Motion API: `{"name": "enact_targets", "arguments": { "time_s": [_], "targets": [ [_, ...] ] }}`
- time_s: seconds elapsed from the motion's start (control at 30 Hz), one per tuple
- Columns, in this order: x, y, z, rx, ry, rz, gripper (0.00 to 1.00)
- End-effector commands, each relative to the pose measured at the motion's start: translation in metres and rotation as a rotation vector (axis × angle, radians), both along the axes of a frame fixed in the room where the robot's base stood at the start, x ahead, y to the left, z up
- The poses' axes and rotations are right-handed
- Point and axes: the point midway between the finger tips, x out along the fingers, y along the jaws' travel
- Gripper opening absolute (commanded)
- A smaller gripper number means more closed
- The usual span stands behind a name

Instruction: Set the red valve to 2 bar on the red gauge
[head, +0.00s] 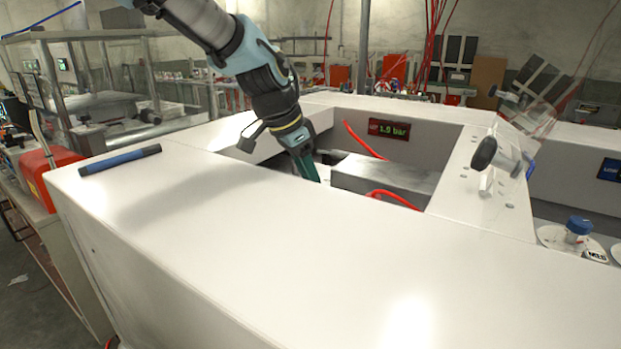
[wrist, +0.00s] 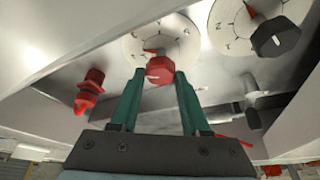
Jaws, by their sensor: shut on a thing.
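The red valve (wrist: 160,68) is a red knob on a round white dial (wrist: 182,48) in the wrist view. A red pointer lies on the dial; its marks are too small to read. My gripper (wrist: 160,76) is shut on the red valve, with one green finger at each side of it. In the head view my gripper (head: 308,172) reaches down into the recess of the white bench, and the bench edge hides the valve there. The red gauge (head: 389,129) on the recess's back wall reads 1.0 bar.
A black knob (wrist: 275,37) on a second dial is close to the right of the valve. A red fitting (wrist: 90,90) stands to the left. Red hoses (head: 392,197) cross the recess beside a grey block (head: 385,178). The white bench top (head: 260,240) is mostly clear.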

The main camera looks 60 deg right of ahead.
Motion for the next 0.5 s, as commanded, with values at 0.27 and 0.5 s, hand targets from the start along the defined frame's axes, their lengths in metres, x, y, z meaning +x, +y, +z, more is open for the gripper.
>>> {"name": "enact_targets", "arguments": {
  "time_s": [0.27,0.5],
  "targets": [
    [-0.0001,0.0000,0.0001,0.000,0.000,-0.001,0.00],
    [0.0006,-0.0006,-0.0006,0.000,0.002,-0.100,0.00]
  ]
}}
